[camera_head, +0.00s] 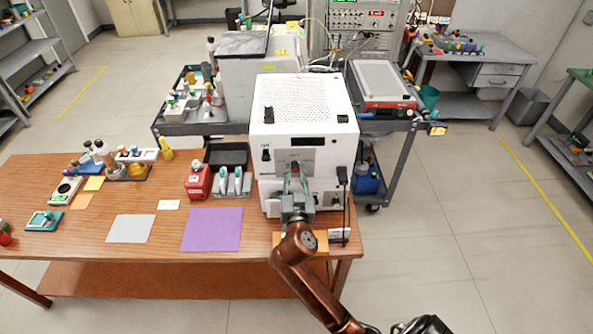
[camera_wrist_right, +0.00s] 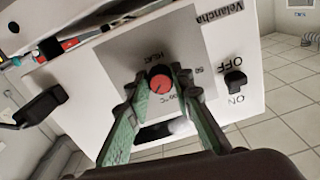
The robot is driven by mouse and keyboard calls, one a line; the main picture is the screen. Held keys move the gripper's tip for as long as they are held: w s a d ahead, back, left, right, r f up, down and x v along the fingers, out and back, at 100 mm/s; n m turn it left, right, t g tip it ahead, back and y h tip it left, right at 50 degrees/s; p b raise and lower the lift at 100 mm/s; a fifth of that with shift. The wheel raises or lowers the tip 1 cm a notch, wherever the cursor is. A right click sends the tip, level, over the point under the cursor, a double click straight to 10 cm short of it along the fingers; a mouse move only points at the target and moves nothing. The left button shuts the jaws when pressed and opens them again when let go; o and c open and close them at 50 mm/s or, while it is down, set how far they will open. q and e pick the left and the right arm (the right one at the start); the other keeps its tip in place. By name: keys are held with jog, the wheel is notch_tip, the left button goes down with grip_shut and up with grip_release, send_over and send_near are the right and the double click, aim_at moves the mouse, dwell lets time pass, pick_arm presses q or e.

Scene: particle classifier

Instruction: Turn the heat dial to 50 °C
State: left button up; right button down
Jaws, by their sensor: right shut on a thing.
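The white machine (camera_head: 340,131) stands at the right end of the wooden table, with a grey panel on its front. The red heat dial (camera_wrist_right: 160,82) sits on that panel in the right wrist view, under the word HEAT and near "50" and "°C" marks. My right gripper (camera_wrist_right: 160,76) is shut on the dial, with one green-padded finger on each side of its rim. In the head view, my right gripper (camera_head: 296,170) reaches the front panel from below. I cannot read the dial's exact setting. My left gripper is out of view.
An ON/OFF switch (camera_wrist_right: 235,80) is beside the panel in the wrist view. Black cable and plug (camera_head: 342,175) hang at the machine's right front. A red box (camera_head: 198,182), white bottles and a purple mat (camera_head: 212,230) lie to the left.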

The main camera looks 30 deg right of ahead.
jog(key=n+p, duration=0.3)
jog(key=n, duration=0.2)
jog(key=shift+r+n, duration=0.15)
jog(key=shift+n, duration=0.25)
jog(key=n+p, duration=0.4)
jog(key=n, duration=0.2)
jog(key=shift+d, duration=0.1)
jog(key=n+p, duration=0.4)
jog(key=n, duration=0.2)
jog(key=shift+r, duration=0.15)
jog(key=n+p, duration=0.2)
jog(key=n, duration=0.1)
jog(key=shift+n, duration=0.4)
pick_arm(q)
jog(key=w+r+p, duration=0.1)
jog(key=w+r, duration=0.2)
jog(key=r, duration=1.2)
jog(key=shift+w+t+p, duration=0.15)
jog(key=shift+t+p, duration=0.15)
jog(key=shift+p, duration=0.05)
pick_arm(e)
jog(key=shift+n, duration=1.2)
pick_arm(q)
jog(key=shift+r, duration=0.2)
pick_arm(e)
jog(key=shift+f, duration=0.2)
jog(key=c, duration=1.7)
grip_release()
